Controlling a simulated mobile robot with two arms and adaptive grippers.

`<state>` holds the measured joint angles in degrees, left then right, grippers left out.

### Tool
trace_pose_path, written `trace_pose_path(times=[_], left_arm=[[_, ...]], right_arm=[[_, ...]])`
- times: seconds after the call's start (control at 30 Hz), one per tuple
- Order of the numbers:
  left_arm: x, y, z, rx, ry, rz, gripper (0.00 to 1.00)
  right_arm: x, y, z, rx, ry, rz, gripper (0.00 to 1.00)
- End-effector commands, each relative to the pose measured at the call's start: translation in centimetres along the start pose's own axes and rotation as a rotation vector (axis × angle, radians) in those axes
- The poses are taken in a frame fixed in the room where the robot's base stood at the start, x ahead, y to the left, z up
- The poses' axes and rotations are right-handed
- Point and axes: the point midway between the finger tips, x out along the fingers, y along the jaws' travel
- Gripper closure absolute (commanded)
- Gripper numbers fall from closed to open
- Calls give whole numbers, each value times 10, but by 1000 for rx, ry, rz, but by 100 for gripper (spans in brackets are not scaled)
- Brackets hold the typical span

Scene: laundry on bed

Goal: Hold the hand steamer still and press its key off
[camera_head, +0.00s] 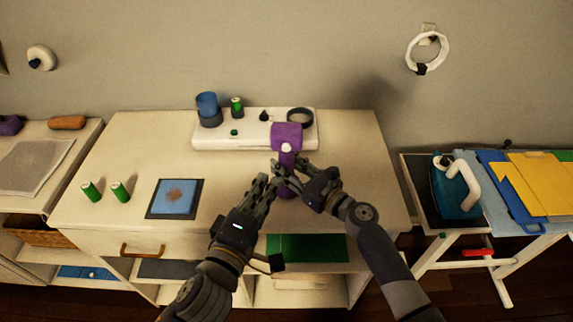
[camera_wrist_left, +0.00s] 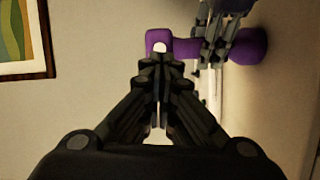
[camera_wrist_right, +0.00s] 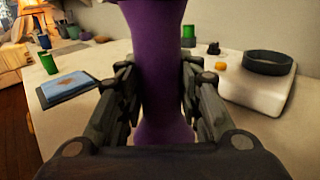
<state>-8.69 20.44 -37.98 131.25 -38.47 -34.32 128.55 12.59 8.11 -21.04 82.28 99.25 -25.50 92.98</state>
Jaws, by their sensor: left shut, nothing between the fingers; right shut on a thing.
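The purple hand steamer (camera_head: 287,136) stands upright over the dresser top, with a round white key (camera_head: 286,148) on its front. My right gripper (camera_head: 290,181) is shut around its handle; the right wrist view shows the purple handle (camera_wrist_right: 162,70) between the fingers. My left gripper (camera_head: 274,184) is shut and empty, close in front of the steamer. In the left wrist view the closed left fingertips (camera_wrist_left: 160,62) are just below the white key (camera_wrist_left: 160,47) on the steamer (camera_wrist_left: 185,48). I cannot tell whether they touch it.
A white tray (camera_head: 215,138) behind holds a blue cup (camera_head: 207,104), a green battery (camera_head: 237,107) and a black ring (camera_head: 300,116). A teal iron (camera_head: 455,188) stands right.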

Motion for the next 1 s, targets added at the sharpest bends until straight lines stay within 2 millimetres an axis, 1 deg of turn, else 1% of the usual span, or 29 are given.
trace_pose_path(times=[0.4, 0.53, 0.67, 0.83, 0.93, 1.0], left_arm=[[0, 0, 0, 0, 0, 0, 100], [2, -2, 5, 11, -21, 8, 100], [8, -9, 21, 41, -92, 41, 100], [16, -15, 47, 88, -214, 152, 100], [16, -16, 57, 106, -259, 241, 100], [15, -16, 59, 114, -274, 304, 100]], right_arm=[[0, 0, -1, 0, 2, 0, 100], [0, 0, -1, 0, 2, 0, 100], [0, 0, -1, 0, 2, 0, 100], [0, 0, -1, 0, 2, 0, 100], [0, 0, -1, 0, 2, 0, 100], [0, 0, -1, 0, 2, 0, 100]])
